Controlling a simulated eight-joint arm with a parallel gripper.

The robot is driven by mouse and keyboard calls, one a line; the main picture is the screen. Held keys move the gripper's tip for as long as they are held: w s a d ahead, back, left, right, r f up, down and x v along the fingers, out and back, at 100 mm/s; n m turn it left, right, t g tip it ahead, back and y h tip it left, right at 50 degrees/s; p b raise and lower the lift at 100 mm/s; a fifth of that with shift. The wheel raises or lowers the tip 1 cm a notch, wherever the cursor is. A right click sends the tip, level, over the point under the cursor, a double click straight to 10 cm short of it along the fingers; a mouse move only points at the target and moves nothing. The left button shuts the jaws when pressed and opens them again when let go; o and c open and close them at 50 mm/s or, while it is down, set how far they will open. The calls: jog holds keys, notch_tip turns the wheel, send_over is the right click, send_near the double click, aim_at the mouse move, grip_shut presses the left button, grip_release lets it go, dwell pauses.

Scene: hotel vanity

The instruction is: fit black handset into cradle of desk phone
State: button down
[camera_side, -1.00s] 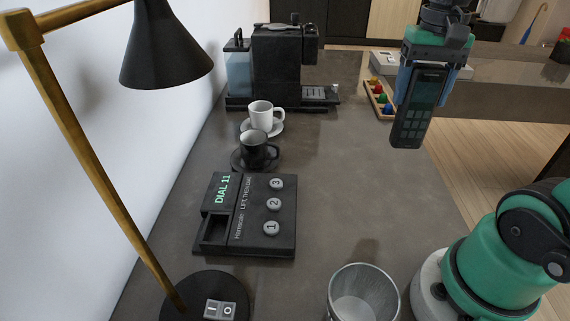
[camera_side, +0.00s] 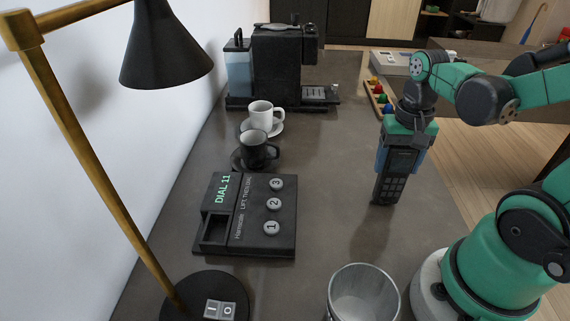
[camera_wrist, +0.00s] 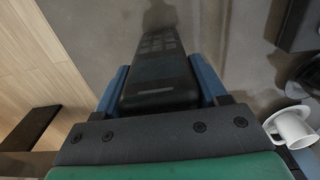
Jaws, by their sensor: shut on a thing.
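The black handset (camera_side: 393,182) is upright between the blue fingers of my gripper (camera_side: 402,158), to the right of the desk phone. My gripper is shut on it. In the wrist view the handset (camera_wrist: 160,72) extends away from the fingers, its keypad side partly in shadow. The black desk phone (camera_side: 262,240) lies on the counter at centre left, with a "DIAL 11" display and three round numbered buttons. Its empty cradle (camera_side: 214,232) is the recess along its left side. Whether the handset's lower end touches the counter is hard to tell.
A metal bin (camera_side: 363,295) stands at the front. A desk lamp (camera_side: 165,45) rises at left. A black cup (camera_side: 256,148), a white cup (camera_side: 262,115) and a coffee machine (camera_side: 285,65) stand behind the phone. The counter (camera_side: 325,190) between phone and handset is clear.

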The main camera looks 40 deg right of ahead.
jog(key=shift+f, duration=0.25)
jog(key=shift+c, duration=0.2)
grip_release()
jog(key=shift+r, duration=0.15)
notch_tip(320, 180, up, 12)
jog(key=shift+f, duration=0.15)
jog(key=w+a+f+n+t, duration=0.3)
jog(key=w+a+n, duration=0.1)
jog(key=shift+a+f+n+t+h, duration=0.25)
jog(key=shift+f+n+t+h, duration=0.05)
jog(key=shift+n+t+h, duration=0.1)
jog(key=a+n+t, duration=0.1)
jog(key=w+a+f+n+t, duration=0.1)
jog(key=w+a+n, duration=0.1)
jog(key=a, duration=0.1)
jog(key=shift+w+f+n+t+y, duration=0.15)
jog(key=shift+f+n+t+y, duration=0.15)
jog(key=shift+f+t, duration=0.1)
jog(key=c, duration=0.3)
jog(key=shift+w+a+f+n+t, duration=0.1)
jog(key=shift+w+a+n+t, duration=0.05)
jog(key=shift+a+n+t, duration=0.2)
jog(key=shift+c, duration=0.3)
